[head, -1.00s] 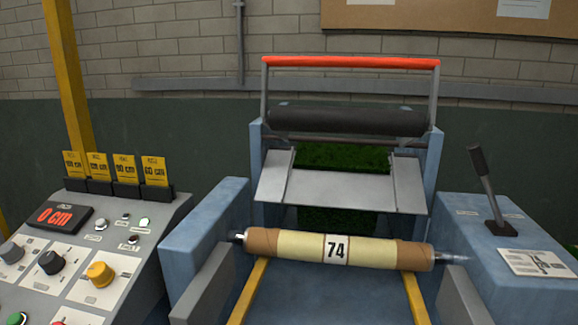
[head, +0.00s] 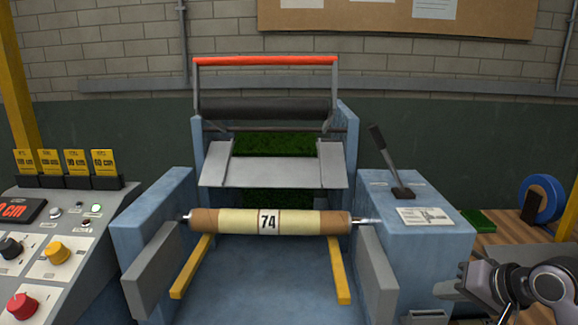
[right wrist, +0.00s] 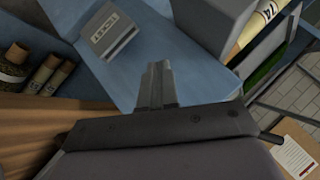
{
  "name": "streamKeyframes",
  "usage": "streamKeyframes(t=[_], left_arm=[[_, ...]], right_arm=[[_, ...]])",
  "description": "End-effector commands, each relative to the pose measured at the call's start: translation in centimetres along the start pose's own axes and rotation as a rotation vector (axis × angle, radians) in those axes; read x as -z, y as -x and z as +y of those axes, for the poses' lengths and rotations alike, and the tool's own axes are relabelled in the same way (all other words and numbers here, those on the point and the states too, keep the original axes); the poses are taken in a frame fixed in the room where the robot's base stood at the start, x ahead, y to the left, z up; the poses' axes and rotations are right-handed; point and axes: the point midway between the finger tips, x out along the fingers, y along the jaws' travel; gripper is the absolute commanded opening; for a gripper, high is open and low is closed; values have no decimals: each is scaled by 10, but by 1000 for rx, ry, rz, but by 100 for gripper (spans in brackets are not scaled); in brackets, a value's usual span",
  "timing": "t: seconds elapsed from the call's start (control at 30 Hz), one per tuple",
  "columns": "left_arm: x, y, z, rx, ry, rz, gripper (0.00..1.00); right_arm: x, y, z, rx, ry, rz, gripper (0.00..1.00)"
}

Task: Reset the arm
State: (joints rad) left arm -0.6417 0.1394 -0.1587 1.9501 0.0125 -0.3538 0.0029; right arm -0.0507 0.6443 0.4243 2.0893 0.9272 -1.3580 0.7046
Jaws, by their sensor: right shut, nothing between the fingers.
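My right arm (head: 545,287) shows at the lower right of the head view, bent beside the machine's right-hand blue block (head: 410,235). In the right wrist view my right gripper (right wrist: 157,82) has its two fingers together with nothing between them. It is above blue surfaces and apart from the roll. My left arm and gripper are out of view. A roll labelled 74 (head: 235,222) lies level across the machine, over two yellow rails (head: 192,266).
A control panel (head: 62,235) with knobs and yellow cards stands at left. A black lever (head: 385,160) stands on the right block. The red bar (head: 265,61) is raised at the back. A blue wheel (head: 548,200) is at far right. Several rolls (right wrist: 45,72) show in the wrist view.

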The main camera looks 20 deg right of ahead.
Motion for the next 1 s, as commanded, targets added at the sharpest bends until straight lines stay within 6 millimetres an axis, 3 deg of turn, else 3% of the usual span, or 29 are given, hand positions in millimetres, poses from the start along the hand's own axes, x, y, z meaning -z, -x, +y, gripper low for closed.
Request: streamKeyframes(t=[0.03,0.2,0.3,0.5,0.6,1.0], left_arm=[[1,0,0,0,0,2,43],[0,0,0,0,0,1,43],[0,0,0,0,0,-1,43],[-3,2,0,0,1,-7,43],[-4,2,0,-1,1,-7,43],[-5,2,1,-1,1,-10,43]], right_arm=[[-41,-16,10,-53,77,-59,0],[-163,-37,33,-193,380,-230,0],[-220,-32,37,-236,535,-313,0],[-298,-4,32,-275,759,-433,0],[-318,6,28,-284,834,-461,0],[-323,-72,33,-129,864,-175,0]])
